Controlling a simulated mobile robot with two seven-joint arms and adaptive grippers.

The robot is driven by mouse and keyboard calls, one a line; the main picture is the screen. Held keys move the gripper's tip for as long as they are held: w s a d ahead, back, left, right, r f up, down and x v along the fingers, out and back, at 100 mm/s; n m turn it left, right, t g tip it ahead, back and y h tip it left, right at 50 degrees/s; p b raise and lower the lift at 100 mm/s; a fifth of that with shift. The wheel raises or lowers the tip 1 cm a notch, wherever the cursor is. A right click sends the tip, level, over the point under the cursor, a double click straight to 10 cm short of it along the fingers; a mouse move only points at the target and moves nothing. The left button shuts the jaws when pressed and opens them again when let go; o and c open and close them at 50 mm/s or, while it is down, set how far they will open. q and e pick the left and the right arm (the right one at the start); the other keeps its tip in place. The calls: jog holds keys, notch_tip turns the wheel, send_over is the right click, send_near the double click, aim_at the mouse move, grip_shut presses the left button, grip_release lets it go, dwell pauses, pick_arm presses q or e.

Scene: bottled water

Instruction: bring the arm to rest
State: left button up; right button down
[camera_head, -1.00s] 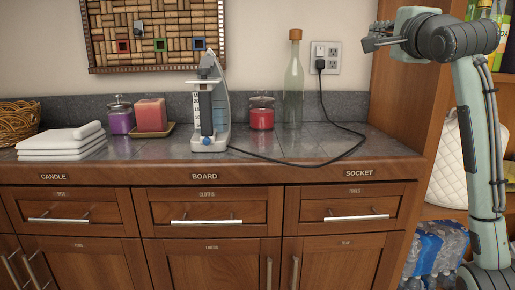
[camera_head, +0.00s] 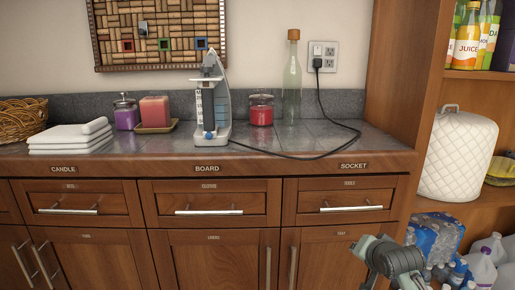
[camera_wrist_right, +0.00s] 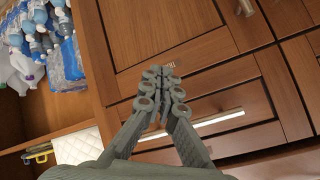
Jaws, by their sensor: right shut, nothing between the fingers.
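My right gripper (camera_head: 360,244) is low at the right in the head view, in front of the cabinet doors, with my arm coming up from the bottom edge. In the right wrist view the fingers (camera_wrist_right: 162,88) are together and empty, in front of the wooden cabinet front. A wrapped pack of bottled water (camera_head: 437,236) stands low in the shelf bay to the right. It also shows at the upper left of the wrist view (camera_wrist_right: 66,66). My left gripper is not in view.
The counter edge (camera_head: 207,160) and drawer handles (camera_head: 208,211) are above and left of my gripper. Loose jugs (camera_head: 482,268) stand beside the pack.

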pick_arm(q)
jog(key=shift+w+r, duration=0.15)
pick_arm(e)
jog(key=s+f+n+g, duration=0.7)
jog(key=s+f+n, duration=0.2)
jog(key=s+f, duration=2.2)
jog(key=s, duration=0.3)
jog(key=shift+s+d+h, duration=0.25)
jog(key=shift+d+h, duration=0.05)
jog(key=shift+d, duration=0.05)
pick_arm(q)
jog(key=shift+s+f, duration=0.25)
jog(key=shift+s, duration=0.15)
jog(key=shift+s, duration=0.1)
